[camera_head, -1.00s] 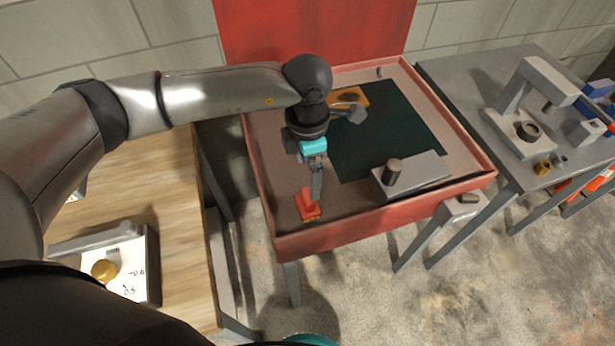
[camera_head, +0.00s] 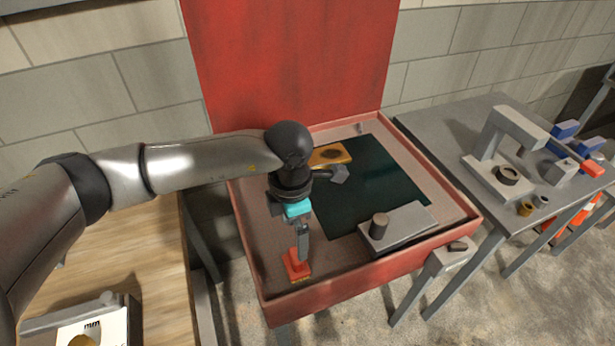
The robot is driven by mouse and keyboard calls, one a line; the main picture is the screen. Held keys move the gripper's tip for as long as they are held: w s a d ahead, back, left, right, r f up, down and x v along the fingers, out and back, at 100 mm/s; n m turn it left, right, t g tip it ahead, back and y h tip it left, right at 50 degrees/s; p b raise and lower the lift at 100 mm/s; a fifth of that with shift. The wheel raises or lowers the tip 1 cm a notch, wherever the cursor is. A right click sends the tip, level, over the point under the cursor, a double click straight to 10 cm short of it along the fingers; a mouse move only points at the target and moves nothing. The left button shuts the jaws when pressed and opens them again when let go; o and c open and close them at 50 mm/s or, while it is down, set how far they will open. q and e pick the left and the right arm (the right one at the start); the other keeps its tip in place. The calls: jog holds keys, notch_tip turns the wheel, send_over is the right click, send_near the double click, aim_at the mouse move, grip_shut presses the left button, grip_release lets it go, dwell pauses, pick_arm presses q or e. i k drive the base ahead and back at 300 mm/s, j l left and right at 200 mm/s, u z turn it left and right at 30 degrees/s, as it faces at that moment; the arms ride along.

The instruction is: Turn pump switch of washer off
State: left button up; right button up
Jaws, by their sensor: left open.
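The washer is a red basin (camera_head: 375,270) with its red lid (camera_head: 290,65) raised behind it. A grey box with a short dark piece on top (camera_head: 457,247) sits at its front right outer side and may be the pump switch; its setting is too small to tell. My left gripper (camera_head: 300,252) points down inside the basin's front left corner, open, well left of that box. A red-orange block (camera_head: 297,266) is right at its fingertips; I cannot tell whether they touch. My right gripper is not in view.
The basin holds a dark mat (camera_head: 375,185), a grey block with a peg (camera_head: 410,225) and an orange-yellow part (camera_head: 330,156). A grey table (camera_head: 440,130) with a press stands right. A wooden bench (camera_head: 130,235) is left. Floor shows in front.

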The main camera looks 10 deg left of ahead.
aim_at(463, 247)
jog(key=i+l+z, duration=0.15)
jog(key=z, duration=0.25)
jog(key=i+l+z, duration=0.15)
jog(key=z, duration=0.25)
jog(key=i+l+z, duration=0.2)
jog(key=z, duration=0.2)
